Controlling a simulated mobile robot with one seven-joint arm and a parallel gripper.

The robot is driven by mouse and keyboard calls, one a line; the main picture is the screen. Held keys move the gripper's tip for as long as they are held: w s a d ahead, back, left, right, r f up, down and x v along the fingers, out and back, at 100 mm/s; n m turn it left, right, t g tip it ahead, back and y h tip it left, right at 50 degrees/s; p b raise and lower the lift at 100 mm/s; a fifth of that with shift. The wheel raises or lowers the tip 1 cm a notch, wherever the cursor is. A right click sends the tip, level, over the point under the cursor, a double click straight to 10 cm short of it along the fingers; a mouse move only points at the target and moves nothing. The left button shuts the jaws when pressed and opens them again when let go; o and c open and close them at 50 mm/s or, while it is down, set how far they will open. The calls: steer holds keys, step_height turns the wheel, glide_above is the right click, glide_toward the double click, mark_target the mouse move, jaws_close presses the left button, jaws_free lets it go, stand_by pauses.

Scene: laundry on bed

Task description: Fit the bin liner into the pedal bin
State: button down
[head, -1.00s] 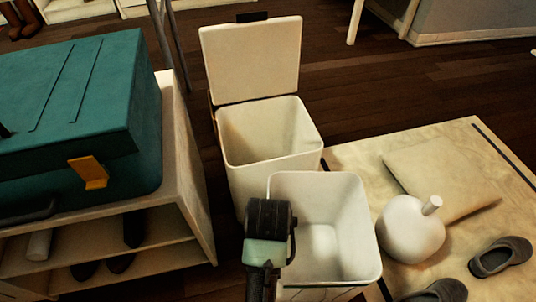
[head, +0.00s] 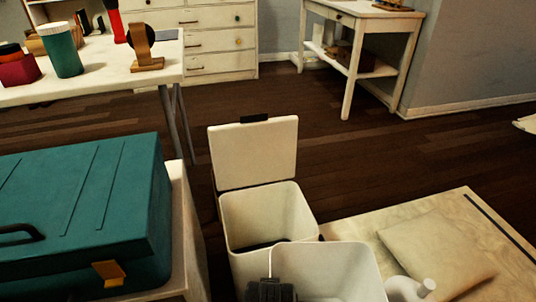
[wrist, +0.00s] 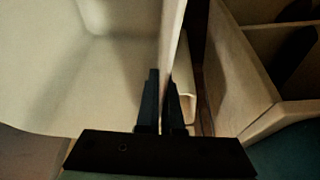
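The pedal bin (head: 257,268) is a white, square-mouthed box on the floor. Its lid (head: 254,154) stands open at the back, and the inside looks dark low down. The bin liner (head: 350,272) is a white, open-topped rigid bucket in front and to the right of the bin, covering part of the bin's front in the head view. My gripper (wrist: 162,80) is shut on the liner's wall, one dark finger on each side; the liner's inside (wrist: 95,75) fills the left of the wrist view. In the head view, only the top of my gripper shows, at the bottom edge.
A teal case (head: 85,215) lies on a low shelf unit (head: 182,225) to the left of the bin. A low pale table (head: 365,232) to the right carries a cushion (head: 437,258) and a white vase (head: 408,288). Open wooden floor (head: 345,160) lies behind the bin.

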steer(key=s+r+p, duration=0.2)
steer(key=r+p, duration=1.9)
steer(key=p, duration=0.2)
steer(key=s+r+p, duration=0.3)
steer(key=r+p, duration=1.8)
steer(key=p, duration=0.2)
steer(key=shift+a, duration=0.25)
